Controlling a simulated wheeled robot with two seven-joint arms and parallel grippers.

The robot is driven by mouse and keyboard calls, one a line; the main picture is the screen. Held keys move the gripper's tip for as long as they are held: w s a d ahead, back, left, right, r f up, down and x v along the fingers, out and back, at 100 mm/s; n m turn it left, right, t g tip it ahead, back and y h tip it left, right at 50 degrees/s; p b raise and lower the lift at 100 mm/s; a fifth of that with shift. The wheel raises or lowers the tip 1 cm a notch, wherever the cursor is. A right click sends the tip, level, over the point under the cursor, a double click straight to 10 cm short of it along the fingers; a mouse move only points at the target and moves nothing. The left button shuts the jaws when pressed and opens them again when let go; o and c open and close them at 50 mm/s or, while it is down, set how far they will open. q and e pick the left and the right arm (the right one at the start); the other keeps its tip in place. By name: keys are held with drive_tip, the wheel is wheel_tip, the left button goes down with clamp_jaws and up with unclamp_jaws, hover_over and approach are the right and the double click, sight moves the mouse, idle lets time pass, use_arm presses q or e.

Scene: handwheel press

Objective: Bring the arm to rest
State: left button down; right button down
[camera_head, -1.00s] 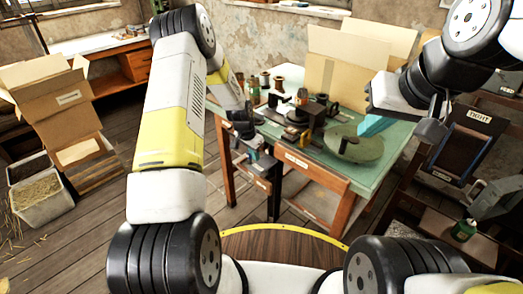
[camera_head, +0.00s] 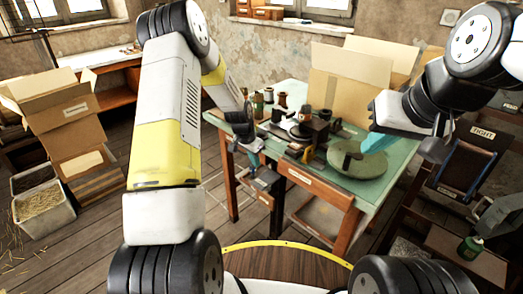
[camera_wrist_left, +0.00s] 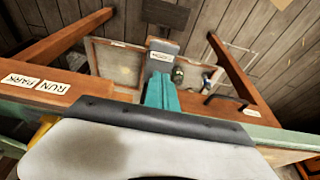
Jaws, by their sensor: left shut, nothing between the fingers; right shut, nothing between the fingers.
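My left gripper (camera_head: 256,161) is at the front-left edge of the green-topped table (camera_head: 385,185), pointing down. Its teal fingers (camera_wrist_left: 160,92) show close together in the left wrist view, with nothing seen between them. My right gripper (camera_head: 374,139) is above the right part of the table, near a green round disc (camera_head: 350,168). Its teal fingers are partly hidden by the wrist. A dark press-like device (camera_head: 306,127) stands on the table between the grippers. Whether the left fingers touch the grey labelled part (camera_wrist_left: 163,52) beyond them cannot be told.
Open cardboard boxes (camera_head: 345,85) stand at the back of the table. More boxes (camera_head: 60,110) and a white bin (camera_head: 43,208) are at the left. A dark panel marked TIGHT (camera_head: 466,160) and a green can (camera_head: 470,248) are at the right.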

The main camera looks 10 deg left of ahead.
use_arm(q)
drive_tip(key=s+r+n+t, duration=0.1)
drive_tip(key=s+r, duration=0.4)
drive_tip(key=r, duration=0.7)
drive_tip(key=s+r+n+t, duration=0.1)
drive_tip(key=s+r+n, duration=0.1)
drive_tip(key=s+r, duration=0.65)
drive_tip(key=s+r+n, duration=0.1)
drive_tip(key=s+r, duration=0.5)
drive_tip(key=s, duration=0.3)
drive_tip(key=s+r+n+t, duration=0.1)
drive_tip(key=s+r+n, duration=0.1)
drive_tip(key=s+r, duration=0.4)
drive_tip(key=s, duration=0.4)
drive_tip(key=shift+s+a+r+n, duration=0.15)
drive_tip(key=shift+s+r+n, duration=0.05)
drive_tip(key=shift+s+n, duration=0.1)
drive_tip(key=shift+w, duration=0.1)
